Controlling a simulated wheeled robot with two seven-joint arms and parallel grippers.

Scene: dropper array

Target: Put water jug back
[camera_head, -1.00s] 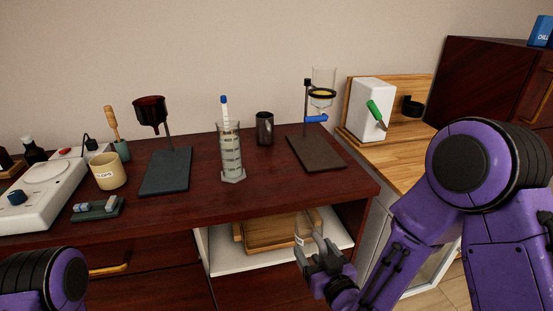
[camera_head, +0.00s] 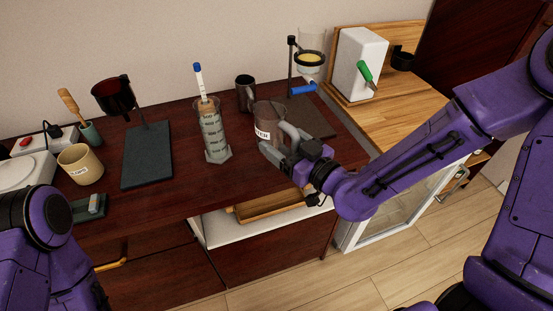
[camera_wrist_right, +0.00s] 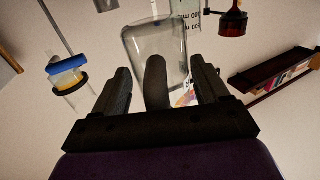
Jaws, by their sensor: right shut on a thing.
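The water jug (camera_head: 265,116) is a clear glass vessel with a white, partly hidden label and a handle. My right gripper (camera_head: 280,150) is shut on its handle and holds it upright at the front right of the dark table; I cannot tell whether its base touches the tabletop. In the right wrist view the jug (camera_wrist_right: 148,42) is ahead of the gripper (camera_wrist_right: 160,82), its handle between the fingers.
A measuring cylinder (camera_head: 212,138) stands left of the jug, and a dark mug (camera_head: 245,93) behind it. A stand with a dark base (camera_head: 312,120) is at the right. A dark plate stand (camera_head: 147,157) and a beige cup (camera_head: 80,165) are further left.

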